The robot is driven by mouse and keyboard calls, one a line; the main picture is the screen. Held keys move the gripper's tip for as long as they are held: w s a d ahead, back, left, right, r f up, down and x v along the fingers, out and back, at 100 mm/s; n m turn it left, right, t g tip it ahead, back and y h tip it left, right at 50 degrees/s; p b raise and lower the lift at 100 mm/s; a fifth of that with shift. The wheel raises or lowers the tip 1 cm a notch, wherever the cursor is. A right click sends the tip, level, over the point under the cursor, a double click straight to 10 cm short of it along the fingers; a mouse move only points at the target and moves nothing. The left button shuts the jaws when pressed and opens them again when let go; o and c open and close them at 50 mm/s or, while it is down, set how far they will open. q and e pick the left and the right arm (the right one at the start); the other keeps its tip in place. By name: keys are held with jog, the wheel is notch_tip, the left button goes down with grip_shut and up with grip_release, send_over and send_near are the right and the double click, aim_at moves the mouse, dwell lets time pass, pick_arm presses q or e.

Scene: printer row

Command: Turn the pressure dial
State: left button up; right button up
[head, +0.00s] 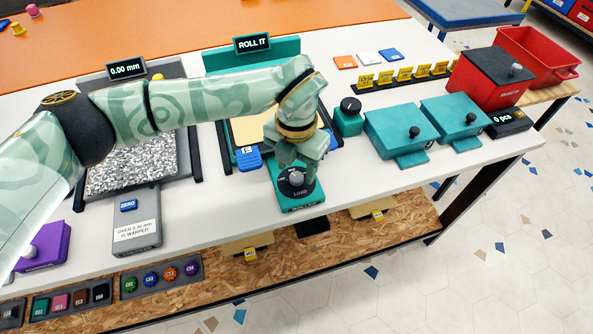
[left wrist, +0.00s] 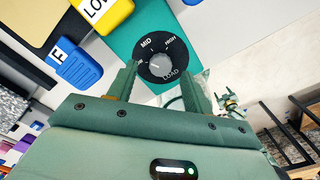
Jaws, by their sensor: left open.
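The pressure dial (head: 296,182) is a black round knob face with a grey centre on a teal base plate (head: 303,208) labelled LOAD, at the front edge of the white bench. In the left wrist view the dial (left wrist: 162,60) shows the words MID, HIGH and LOAD. My left gripper (head: 297,170) is directly above the dial and points down at it. My right gripper is not in view.
Blue tabs (head: 249,159) flank the teal ROLL IT press (head: 251,58). A grey ZERO box (head: 137,222) stands to the left.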

pick_arm(q)
notch_tip(320, 180, down, 2)
jog(key=shift+f, duration=0.1)
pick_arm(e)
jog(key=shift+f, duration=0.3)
pick_arm(q)
jog(key=c, duration=1)
jog(key=shift+o, duration=0.2)
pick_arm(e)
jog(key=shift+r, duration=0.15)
